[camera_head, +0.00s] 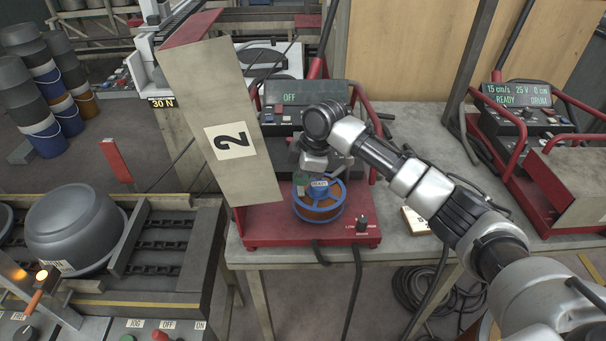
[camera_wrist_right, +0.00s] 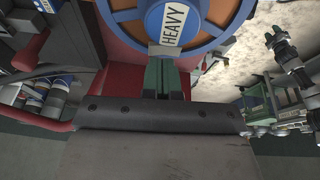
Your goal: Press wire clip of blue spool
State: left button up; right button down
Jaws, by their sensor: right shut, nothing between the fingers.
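The blue spool (camera_head: 320,212) sits on the red base of the welding machine, with orange-brown wire between its blue rims. It also shows at the top of the right wrist view (camera_wrist_right: 205,30), with a white label reading HEAVY. My right gripper (camera_head: 303,184) is at the spool's upper left side in the head view. Its green fingers also show in the right wrist view (camera_wrist_right: 166,78); they are shut and empty, with their tips close to the hub and label. I cannot tell whether they touch. The wire clip is not clearly distinguishable. My left gripper is not in view.
The raised cover marked 2 (camera_head: 222,125) stands just left of the spool. A second welding machine (camera_head: 530,130) stands at right.

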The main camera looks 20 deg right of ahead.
aim_at(303, 189)
notch_tip(303, 189, up, 3)
jog(key=shift+s+f+p, duration=0.1)
jog(key=shift+s+p, duration=0.05)
jog(key=shift+p, duration=0.9)
jog(key=shift+s+d+r, duration=0.1)
jog(key=shift+r, duration=0.25)
pick_arm(q)
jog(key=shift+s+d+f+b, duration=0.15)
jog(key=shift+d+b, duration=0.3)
jog(key=shift+b, duration=1.2)
pick_arm(e)
jog(key=s+v, duration=0.1)
jog(key=v, duration=0.8)
jog(key=shift+s, duration=0.25)
